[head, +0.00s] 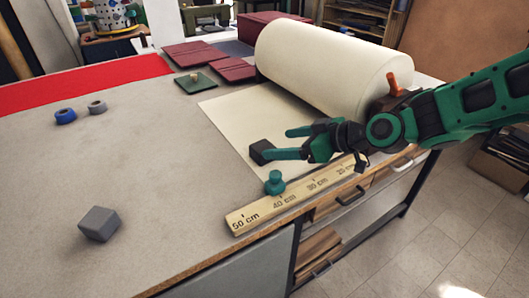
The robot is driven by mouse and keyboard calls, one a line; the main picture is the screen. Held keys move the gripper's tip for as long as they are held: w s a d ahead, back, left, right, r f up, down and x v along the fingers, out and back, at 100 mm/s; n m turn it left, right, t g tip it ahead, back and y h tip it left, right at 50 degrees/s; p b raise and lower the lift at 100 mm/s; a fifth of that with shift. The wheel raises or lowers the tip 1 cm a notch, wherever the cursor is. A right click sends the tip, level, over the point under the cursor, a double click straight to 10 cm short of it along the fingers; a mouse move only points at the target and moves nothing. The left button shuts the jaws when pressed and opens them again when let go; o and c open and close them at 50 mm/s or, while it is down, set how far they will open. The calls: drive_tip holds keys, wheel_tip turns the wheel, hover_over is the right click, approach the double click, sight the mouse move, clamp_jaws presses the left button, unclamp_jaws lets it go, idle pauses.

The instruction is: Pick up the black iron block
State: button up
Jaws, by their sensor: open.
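The black iron block (260,151) is a small dark cube on the cream paper sheet, near the middle of the head view. My gripper (287,143) comes in from the right with its two green fingers parted. The nearer fingertip overlaps the block's right side in the picture, and I cannot tell whether it touches. The farther finger is above and to the right of the block. Nothing shows between the fingers.
A green knob (275,182) and a wooden ruler (290,196) lie in front of the block. A big cream paper roll (315,70) stands behind. A grey cube (99,224) sits at left. Blue (65,116) and grey rings (97,107) lie farther back. The table's left middle is clear.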

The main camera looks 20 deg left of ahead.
sight(264, 145)
drive_tip(key=shift+x, duration=3.1)
drive_tip(key=shift+s+d+f, duration=0.1)
drive_tip(key=shift+f, duration=0.05)
drive_tip(key=shift+c, duration=0.4)
clamp_jaws()
